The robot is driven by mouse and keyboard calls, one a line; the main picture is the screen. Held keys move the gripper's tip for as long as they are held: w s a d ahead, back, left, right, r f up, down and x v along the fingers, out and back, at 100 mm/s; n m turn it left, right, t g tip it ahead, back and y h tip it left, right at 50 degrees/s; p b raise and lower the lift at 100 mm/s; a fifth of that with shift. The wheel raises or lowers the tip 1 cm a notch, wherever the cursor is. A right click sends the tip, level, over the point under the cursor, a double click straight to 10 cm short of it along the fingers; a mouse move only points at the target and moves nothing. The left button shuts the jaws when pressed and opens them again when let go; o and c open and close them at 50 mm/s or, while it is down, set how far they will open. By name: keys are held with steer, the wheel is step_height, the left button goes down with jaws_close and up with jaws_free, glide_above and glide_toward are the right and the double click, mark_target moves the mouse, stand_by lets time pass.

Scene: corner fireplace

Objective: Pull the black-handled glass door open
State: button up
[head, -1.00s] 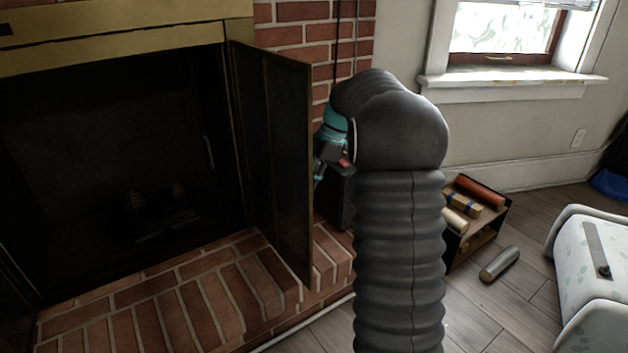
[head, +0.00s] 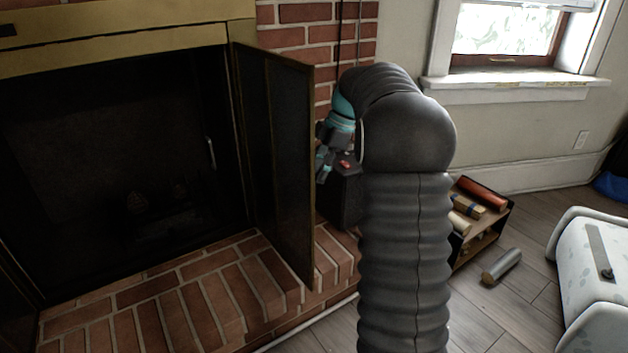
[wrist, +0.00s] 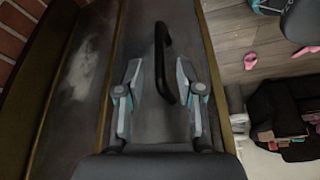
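The glass door (head: 277,160) stands swung out from the fireplace at a wide angle, its dark panel edged in dull brass. Its black handle (wrist: 163,62) shows in the wrist view as a curved bar on the panel (wrist: 140,25). The handle's face is hidden in the head view.
The brick hearth (head: 160,307) lies below the door. A black box (head: 341,195) stands behind my gripper. A small shelf with rolls (head: 480,242) and a loose cylinder (head: 502,266) are on the floor at right. A white patterned seat (head: 590,275) is at far right.

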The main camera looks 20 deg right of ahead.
steer(key=v, duration=0.8)
steer(key=shift+r, duration=0.15)
step_height(320, 180, down, 6)
steer(key=d+m+h, duration=0.1)
steer(key=d+m, duration=0.1)
steer(key=m, duration=0.7)
steer(key=s+a+m+h, duration=0.2)
steer(key=s+a+m, duration=0.1)
steer(key=s+m, duration=0.2)
steer(key=s+a+r+m+t+p, duration=0.1)
steer(key=s+a, duration=0.4)
steer(key=s, duration=0.4)
steer(key=s+a+r+t+h+p, duration=0.1)
steer(key=s+a+t+p, duration=0.1)
steer(key=s+a, duration=0.4)
steer(key=s+a+r+m+t+p, duration=0.1)
steer(key=s+a, duration=0.5)
steer(key=s, duration=0.6)
steer(key=shift+r+m+t+h+p, duration=0.3)
steer(key=shift+t+p, duration=0.2)
steer(key=shift+p, duration=0.05)
